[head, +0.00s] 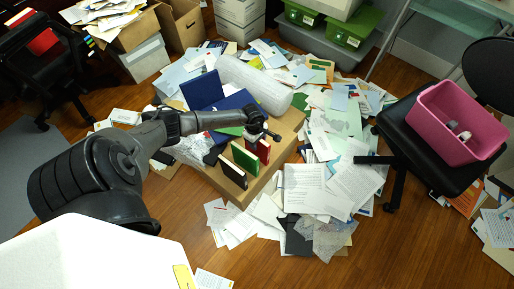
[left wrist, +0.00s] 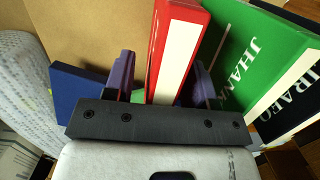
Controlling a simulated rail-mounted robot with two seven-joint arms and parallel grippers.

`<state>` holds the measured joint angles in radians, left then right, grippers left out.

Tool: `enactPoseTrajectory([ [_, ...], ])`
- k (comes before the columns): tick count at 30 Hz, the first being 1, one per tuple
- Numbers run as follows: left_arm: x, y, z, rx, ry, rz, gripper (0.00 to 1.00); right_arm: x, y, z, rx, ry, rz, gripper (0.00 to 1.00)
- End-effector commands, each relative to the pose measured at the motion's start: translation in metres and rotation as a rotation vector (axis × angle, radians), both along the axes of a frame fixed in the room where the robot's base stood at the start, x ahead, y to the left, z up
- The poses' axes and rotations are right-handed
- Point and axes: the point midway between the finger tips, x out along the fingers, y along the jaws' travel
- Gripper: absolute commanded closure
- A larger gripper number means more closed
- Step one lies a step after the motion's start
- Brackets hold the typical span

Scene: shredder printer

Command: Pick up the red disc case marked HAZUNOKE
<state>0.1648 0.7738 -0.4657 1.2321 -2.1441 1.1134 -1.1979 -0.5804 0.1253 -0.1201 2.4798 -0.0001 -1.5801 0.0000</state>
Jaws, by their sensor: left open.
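A red disc case (head: 264,151) stands upright on a cardboard box (head: 225,188) in the head view. Its marking cannot be read. My left gripper (head: 261,134) is over the red case, with the arm reaching in from the left. In the left wrist view, the left gripper (left wrist: 164,68) is open, and the red case (left wrist: 176,45) stands between its two purple fingers, with visible gaps. A green case (left wrist: 255,55) with white letters stands just right of the fingers. My right gripper is in neither view.
A black case (head: 232,170) and the green case (head: 245,157) stand in line with the red one. A dark blue case (left wrist: 75,85) lies left of the fingers. A bubble-wrapped roll (head: 255,85) lies behind. Papers (head: 320,190) cover the floor around the box.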

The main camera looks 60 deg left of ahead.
Motion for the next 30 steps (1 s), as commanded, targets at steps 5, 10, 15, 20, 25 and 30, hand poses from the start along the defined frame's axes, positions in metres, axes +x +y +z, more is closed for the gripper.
enactPoseTrajectory([
  [5,0.0001,0.0002,-0.0007,0.000,-0.001,0.000,0.49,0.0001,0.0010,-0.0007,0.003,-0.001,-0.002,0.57],
  [10,0.0001,0.0003,-0.0006,0.000,-0.001,0.000,0.50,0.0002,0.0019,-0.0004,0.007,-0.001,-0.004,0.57],
  [15,0.0000,0.0002,-0.0007,0.000,0.000,0.000,0.66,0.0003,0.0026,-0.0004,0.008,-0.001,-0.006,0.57],
  [20,0.0000,0.0002,-0.0007,0.000,0.000,0.000,0.81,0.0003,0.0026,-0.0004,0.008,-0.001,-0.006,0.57],
  [25,-0.0001,0.0002,-0.0008,0.000,0.000,0.000,0.98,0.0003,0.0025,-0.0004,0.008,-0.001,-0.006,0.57],
  [30,-0.0001,0.0002,-0.0008,0.000,0.000,0.000,1.00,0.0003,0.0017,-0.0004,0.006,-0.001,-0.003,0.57],
])
